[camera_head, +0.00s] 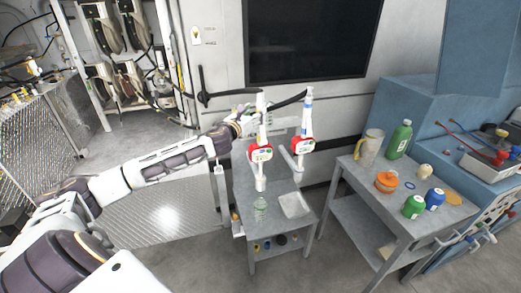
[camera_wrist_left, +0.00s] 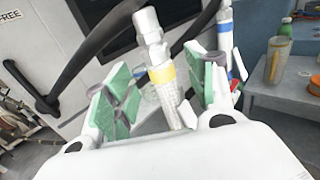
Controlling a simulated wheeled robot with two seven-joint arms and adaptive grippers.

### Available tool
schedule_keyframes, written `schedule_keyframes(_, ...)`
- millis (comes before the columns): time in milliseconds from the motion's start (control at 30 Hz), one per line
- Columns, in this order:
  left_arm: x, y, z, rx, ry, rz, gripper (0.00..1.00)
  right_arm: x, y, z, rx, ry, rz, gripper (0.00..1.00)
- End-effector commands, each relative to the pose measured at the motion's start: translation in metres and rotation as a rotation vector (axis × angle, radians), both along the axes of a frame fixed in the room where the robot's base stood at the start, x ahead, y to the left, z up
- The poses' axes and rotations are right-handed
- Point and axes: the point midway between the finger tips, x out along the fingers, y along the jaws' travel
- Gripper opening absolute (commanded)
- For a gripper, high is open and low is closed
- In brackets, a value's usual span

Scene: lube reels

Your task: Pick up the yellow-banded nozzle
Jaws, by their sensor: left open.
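The yellow-banded nozzle (camera_wrist_left: 158,72) is a white upright piece with a yellow ring and a ribbed lower part. In the wrist view it stands tilted between the two green-padded fingers of my left gripper (camera_wrist_left: 165,90). The gripper is open, with gaps to the pads visible. In the head view this nozzle (camera_head: 263,108) stands above a red-and-white body, and my left gripper (camera_head: 245,120) is at its left side. A similar blue-banded nozzle (camera_head: 309,103) stands to the right and also shows in the wrist view (camera_wrist_left: 226,28). My right gripper is not in view.
A grey stand (camera_head: 255,226) below the nozzles holds a clear bottle (camera_head: 261,210) and a pale tray (camera_head: 294,205). A grey table (camera_head: 368,187) at right carries a jug (camera_head: 370,148), a green bottle (camera_head: 399,140) and other containers. Black hoses run behind the nozzles.

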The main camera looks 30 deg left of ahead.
Motion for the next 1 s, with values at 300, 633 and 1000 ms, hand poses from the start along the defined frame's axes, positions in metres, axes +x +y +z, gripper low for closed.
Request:
schedule_keyframes(300,0.019,0.003,0.003,-0.003,-0.001,0.0,0.56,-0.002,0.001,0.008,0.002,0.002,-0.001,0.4)
schedule_keyframes(633,0.039,0.005,0.003,-0.002,0.0,0.001,0.56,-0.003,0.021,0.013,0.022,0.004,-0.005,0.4)
schedule_keyframes(1000,0.045,0.005,0.002,0.0,0.001,-0.001,0.56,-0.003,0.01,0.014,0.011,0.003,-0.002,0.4)
